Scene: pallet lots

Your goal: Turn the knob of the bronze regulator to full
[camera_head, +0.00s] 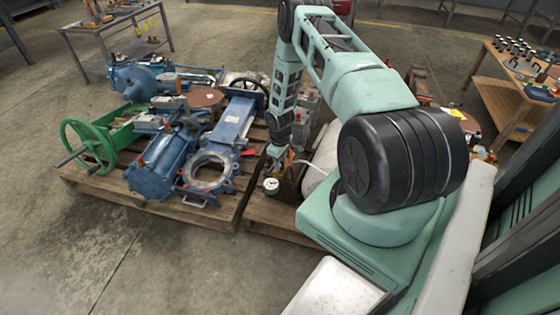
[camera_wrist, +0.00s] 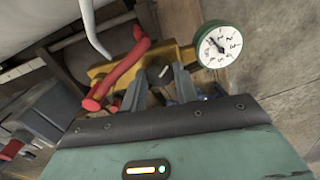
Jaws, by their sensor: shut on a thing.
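The bronze regulator (camera_wrist: 179,57) shows in the wrist view as a yellow-bronze body with a round white dial gauge (camera_wrist: 219,45) in a green rim on its right. Its dark knob (camera_wrist: 159,73), with a pale mark on its face, sits in front of the body. My gripper (camera_wrist: 160,82) has one finger on each side of the knob and is shut on it. In the head view my gripper (camera_head: 277,158) reaches down over the front of a pallet, just above the gauge (camera_head: 271,185). The regulator's body is mostly hidden there.
A red bent handle (camera_wrist: 125,65) and a pale pipe (camera_wrist: 95,28) stand close left of the knob. Blue valves (camera_head: 165,160) and a green handwheel (camera_head: 88,146) crowd the left pallet (camera_head: 110,190). The concrete floor in front is clear.

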